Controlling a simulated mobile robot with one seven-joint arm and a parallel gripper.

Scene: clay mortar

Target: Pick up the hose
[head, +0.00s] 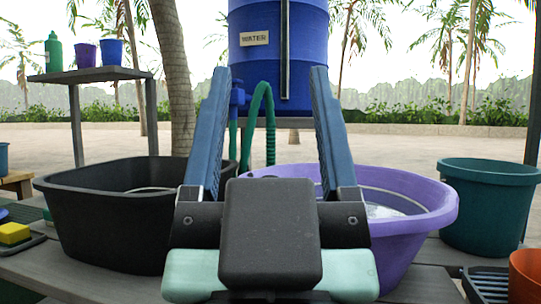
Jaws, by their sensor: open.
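The green ribbed hose (268,115) hangs in an arch in front of the blue water barrel (277,60), just right of a blue tap (237,97). A straighter green length runs down below the tap. My gripper (270,78) is open, its two blue fingers spread wide on either side of the hose in the picture. No contact between the fingers and the hose shows. The lower part of the hose is hidden behind my gripper's body.
A black tub (105,225) stands left of my gripper and a purple tub (415,218) right of it, on a grey table. A teal bucket (487,210) is further right. A shelf (90,75) with a bottle and cups stands back left. A yellow sponge (14,233) lies at far left.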

